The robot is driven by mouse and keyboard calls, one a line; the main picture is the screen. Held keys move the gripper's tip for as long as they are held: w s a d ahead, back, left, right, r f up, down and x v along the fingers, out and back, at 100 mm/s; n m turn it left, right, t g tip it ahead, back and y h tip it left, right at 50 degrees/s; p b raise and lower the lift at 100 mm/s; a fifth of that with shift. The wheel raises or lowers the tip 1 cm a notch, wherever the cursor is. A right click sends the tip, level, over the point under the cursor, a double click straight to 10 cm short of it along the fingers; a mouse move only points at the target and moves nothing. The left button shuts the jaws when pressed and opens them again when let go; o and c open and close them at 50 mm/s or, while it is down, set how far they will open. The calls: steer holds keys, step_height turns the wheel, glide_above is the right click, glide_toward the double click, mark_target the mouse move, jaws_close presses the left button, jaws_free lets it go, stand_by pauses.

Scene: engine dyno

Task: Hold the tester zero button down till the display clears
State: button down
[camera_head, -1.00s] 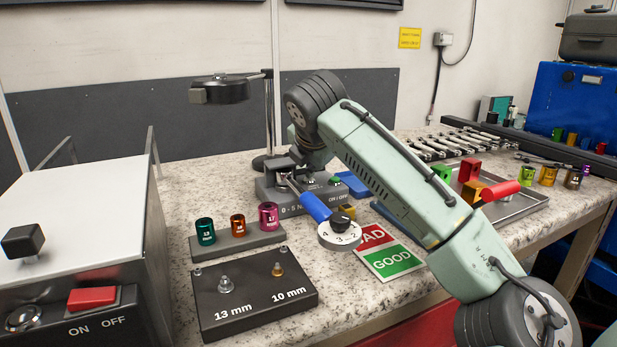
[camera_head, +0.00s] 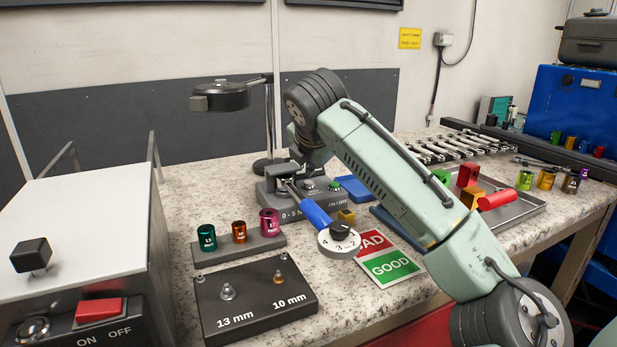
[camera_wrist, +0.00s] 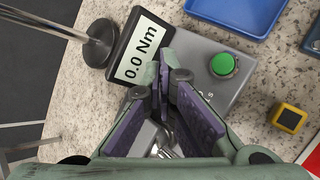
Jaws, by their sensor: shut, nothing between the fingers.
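The grey tester (camera_head: 290,205) stands at the back of the bench, and its display (camera_wrist: 144,50) reads 0.0 Nm in the wrist view. A green button (camera_wrist: 223,64) sits on its top and also shows in the head view (camera_head: 334,185), above the ON/OFF label. My gripper (camera_wrist: 165,68) is shut and empty over the tester top, between display and green button. Whether the fingertips touch the tester, I cannot tell. The fingers hide part of the top. No ZERO label is readable.
A blue tray (camera_wrist: 236,14) and yellow block (camera_wrist: 290,117) lie close by. A lamp stand (camera_wrist: 97,42) is beside the display.

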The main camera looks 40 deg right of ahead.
mark_target(312, 182)
stand_by(0.3)
step_height(312, 182, up, 5)
steer(key=p, duration=0.4)
steer(key=shift+r+p, duration=0.1)
steer(key=shift+p, duration=0.3)
